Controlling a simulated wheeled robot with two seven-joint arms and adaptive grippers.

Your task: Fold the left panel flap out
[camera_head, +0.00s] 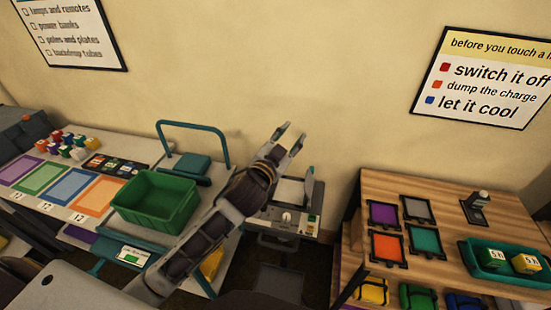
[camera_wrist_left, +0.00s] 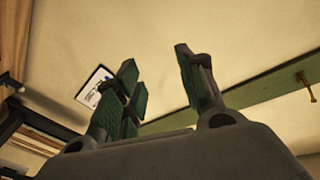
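A thin flap (camera_head: 309,186) stands up at the panel's right edge. The panel's left side is hidden behind my left arm, so I cannot tell how a left flap stands. My left gripper (camera_head: 289,137) is above the device, in front of the wall, with its fingers apart and nothing between them. The left wrist view shows the same spread fingers (camera_wrist_left: 156,57) against wall and ceiling. My right gripper is not in view.
A green bin (camera_head: 157,199) and a teal-handled frame (camera_head: 193,124) stand on the left table, close to my left arm. A wooden table (camera_head: 440,205) with coloured plates and a teal tray (camera_head: 503,262) is at the right. The wall above the device is clear.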

